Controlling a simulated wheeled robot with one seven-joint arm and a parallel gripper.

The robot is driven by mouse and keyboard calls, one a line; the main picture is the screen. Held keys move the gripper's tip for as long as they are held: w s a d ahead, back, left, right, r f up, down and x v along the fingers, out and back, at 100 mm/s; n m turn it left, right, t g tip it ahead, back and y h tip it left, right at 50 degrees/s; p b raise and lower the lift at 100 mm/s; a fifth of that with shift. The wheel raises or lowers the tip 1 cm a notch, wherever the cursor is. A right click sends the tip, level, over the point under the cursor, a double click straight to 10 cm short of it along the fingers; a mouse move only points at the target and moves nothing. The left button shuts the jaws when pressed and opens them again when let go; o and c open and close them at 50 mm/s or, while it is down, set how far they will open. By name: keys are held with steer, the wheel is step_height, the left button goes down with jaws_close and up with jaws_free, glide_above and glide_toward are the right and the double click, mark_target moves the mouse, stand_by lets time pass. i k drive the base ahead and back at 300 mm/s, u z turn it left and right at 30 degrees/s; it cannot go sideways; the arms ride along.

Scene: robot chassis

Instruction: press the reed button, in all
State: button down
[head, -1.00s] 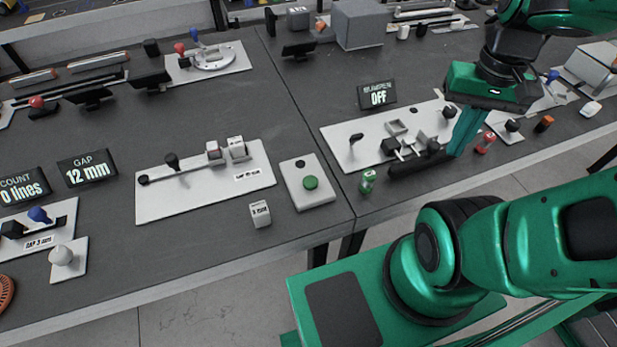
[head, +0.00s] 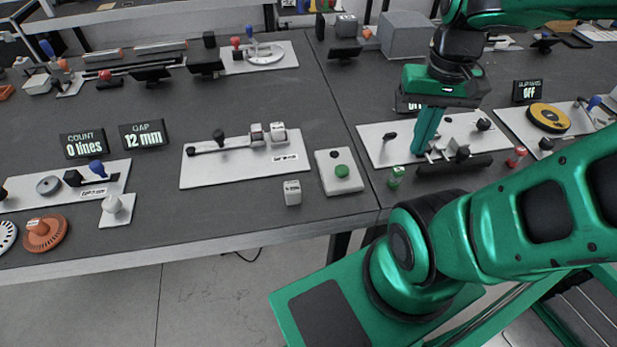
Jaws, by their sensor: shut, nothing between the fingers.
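My gripper (head: 420,150) points down, with its teal fingers together and empty. The fingertips are over the middle of a white board (head: 372,143) that carries small black and metal parts; whether they touch it, I cannot tell. A dark display (head: 403,102) behind the board is mostly hidden by my gripper. A round green button (head: 342,171) sits on a white plate (head: 338,187) to the left, apart from my gripper. No label reading "reed" is legible, so I cannot tell which part is the reed button.
A dark bar (head: 455,166) lies along the board's front edge. A green-capped piece (head: 397,174) and a red one (head: 516,157) stand nearby. Another display (head: 528,90) reads OFF, beside a yellow disc (head: 550,117). My forearm crosses the lower right.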

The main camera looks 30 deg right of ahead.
mark_target(341, 171)
steer(key=u, duration=1.5)
steer(key=k, duration=2.05)
steer(key=z, duration=0.85)
steer(key=i, duration=1)
steer(key=u, duration=0.05)
